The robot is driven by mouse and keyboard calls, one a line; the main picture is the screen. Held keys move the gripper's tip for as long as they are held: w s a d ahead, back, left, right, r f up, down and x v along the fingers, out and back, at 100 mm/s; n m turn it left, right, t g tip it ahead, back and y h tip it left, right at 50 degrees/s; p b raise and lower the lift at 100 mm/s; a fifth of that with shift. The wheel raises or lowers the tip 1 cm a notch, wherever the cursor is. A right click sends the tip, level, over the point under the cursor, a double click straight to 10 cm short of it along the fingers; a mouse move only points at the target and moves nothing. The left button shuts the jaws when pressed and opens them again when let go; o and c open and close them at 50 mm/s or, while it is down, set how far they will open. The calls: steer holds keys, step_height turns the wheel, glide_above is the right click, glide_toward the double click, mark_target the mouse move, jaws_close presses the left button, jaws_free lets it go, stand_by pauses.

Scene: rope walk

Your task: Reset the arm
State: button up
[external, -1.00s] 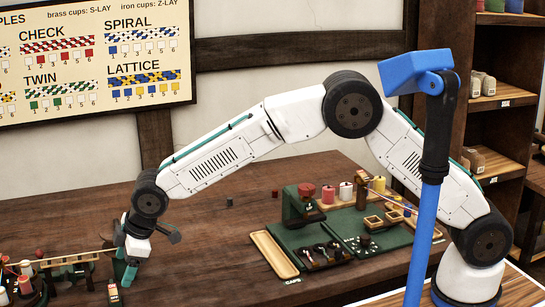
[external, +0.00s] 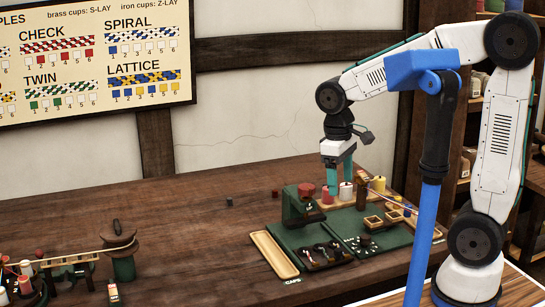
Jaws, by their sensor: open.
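My gripper (external: 338,182) is at the right of the external view, pointing down with its two teal fingers apart. From this angle the fingers overlap the row of thread spools, near the red spool (external: 327,195) and the white spool (external: 346,191). I see nothing held between them. I cannot tell how far the fingers are above or behind the spools.
A green work mat (external: 325,232) holds small boxes and dark tools, with a wooden tray (external: 272,255) on its left. A green post with a brown top (external: 119,243) and a wheel-like spool rig (external: 22,285) stand at the left. The table's middle (external: 190,235) is mostly clear.

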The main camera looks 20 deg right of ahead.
steer(key=s+d+r+m, duration=0.1)
steer(key=s+d+m, duration=0.1)
steer(key=s+d, duration=0.2)
steer(key=s+d+r+m+t, duration=0.1)
steer(key=s+d+m, duration=0.2)
steer(key=d, duration=0.6)
steer(key=s+d+r+m+t, duration=0.1)
steer(key=s+d+m, duration=0.1)
steer(key=s+d, duration=0.2)
steer(key=d, duration=0.3)
steer(key=shift+s+d+r+y, duration=0.15)
steer(key=shift+s+r+y, duration=0.1)
steer(key=shift+s+y, duration=0.15)
stand_by(1.4)
